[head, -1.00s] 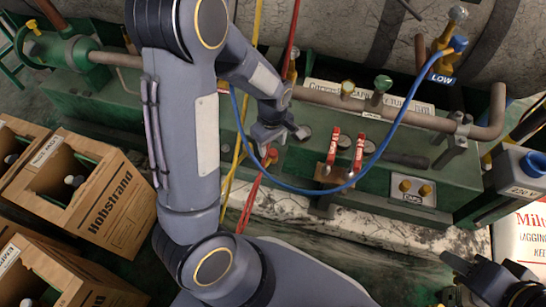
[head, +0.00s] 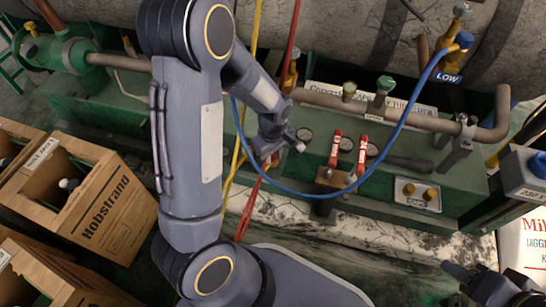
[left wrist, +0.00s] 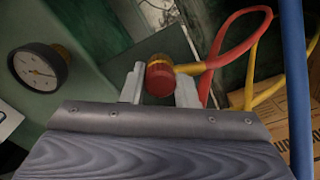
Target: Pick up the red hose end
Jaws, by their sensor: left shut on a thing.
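The red hose end (left wrist: 160,76) has a round red cap and a brass collar. In the left wrist view it sits between the two pale fingers of my left gripper (left wrist: 161,88), which is shut on it. In the head view my left gripper (head: 280,147) is in front of the green unit, left of the red valve handles, and mostly covers the hose end. The red hose (left wrist: 234,35) loops away to the right in the left wrist view. My right gripper (head: 490,287) is partly visible at the lower right corner; its jaw opening is unclear.
A blue hose (head: 330,193) droops across the front of the green unit (head: 300,178) from the LOW fitting. Red valve handles (head: 335,150) and a gauge (left wrist: 38,68) are close by. A yellow hose (left wrist: 265,90) runs behind the red one.

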